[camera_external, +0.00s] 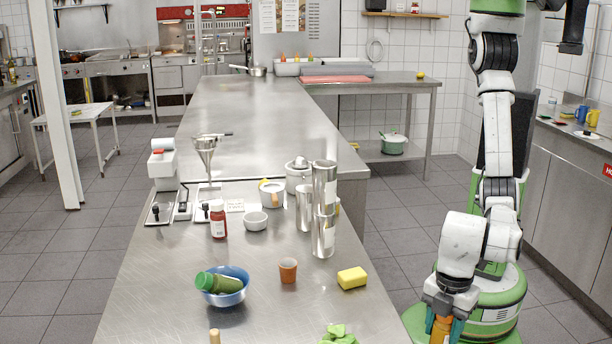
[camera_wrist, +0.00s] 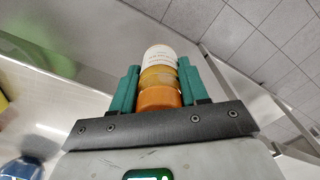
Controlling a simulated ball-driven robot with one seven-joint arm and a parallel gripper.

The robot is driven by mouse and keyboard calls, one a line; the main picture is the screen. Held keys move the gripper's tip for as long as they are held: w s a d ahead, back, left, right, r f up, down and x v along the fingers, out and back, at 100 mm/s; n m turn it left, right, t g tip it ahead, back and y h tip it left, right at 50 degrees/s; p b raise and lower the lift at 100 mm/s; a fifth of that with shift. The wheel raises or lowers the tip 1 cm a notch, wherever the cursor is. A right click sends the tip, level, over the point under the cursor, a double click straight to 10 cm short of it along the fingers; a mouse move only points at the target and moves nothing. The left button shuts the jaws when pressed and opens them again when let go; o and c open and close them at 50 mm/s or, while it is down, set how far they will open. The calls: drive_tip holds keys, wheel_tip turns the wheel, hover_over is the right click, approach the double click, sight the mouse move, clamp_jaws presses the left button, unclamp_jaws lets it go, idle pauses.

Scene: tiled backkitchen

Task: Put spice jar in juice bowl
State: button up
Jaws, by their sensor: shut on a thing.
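The spice jar (camera_wrist: 160,78), with an orange end, a yellowish middle and a white label, is between the two green fingers of my gripper (camera_wrist: 158,85) in the wrist view. The gripper is shut on it. In the external view my gripper (camera_external: 442,318) hangs at the lower right, beside the counter's right edge, with the orange jar (camera_external: 441,331) partly showing at the bottom. The blue bowl (camera_external: 232,298) stands on the counter, well to the left of my gripper. A green bottle (camera_external: 222,284) lies tilted in this bowl.
On the steel counter (camera_external: 170,290), a brown cup (camera_external: 288,270) and a yellow sponge (camera_external: 352,278) stand between the bowl and my gripper. Green pieces (camera_external: 338,335) lie at the front. Tall metal cylinders (camera_external: 323,210) and a red bottle (camera_external: 218,220) stand farther back.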

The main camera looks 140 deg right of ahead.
drive_tip(key=w+d+r+m+b, duration=0.1)
drive_tip(key=w+d+r+m, duration=0.2)
drive_tip(key=w+r, duration=0.65)
drive_tip(key=w+d+r+m+b, duration=0.1)
drive_tip(key=d+r, duration=0.2)
drive_tip(key=d, duration=0.8)
drive_tip(key=w+d+r+m, duration=0.15)
drive_tip(key=d+r, duration=0.25)
drive_tip(key=d, duration=0.6)
drive_tip(key=s+d+f+m, duration=0.1)
drive_tip(key=s+d+m, duration=0.2)
drive_tip(key=s+d, duration=0.65)
drive_tip(key=s+d+m+b, duration=0.15)
drive_tip(key=s+d, duration=0.45)
drive_tip(key=d, duration=0.7)
drive_tip(key=s+d+f+m, duration=0.1)
drive_tip(key=s+d+m, duration=0.3)
drive_tip(key=s+d, duration=0.6)
drive_tip(key=shift+w+d+f+p, duration=0.3)
drive_tip(key=shift+d+f, duration=0.1)
drive_tip(key=shift+f, duration=1.25)
drive_tip(key=shift+w+d+f+p, duration=0.25)
drive_tip(key=shift+d+f+p, duration=0.15)
drive_tip(key=shift+f, duration=1.3)
drive_tip(key=shift+w+d+f+p, duration=0.25)
drive_tip(key=shift+d+f, duration=0.15)
drive_tip(key=shift+f, duration=1.25)
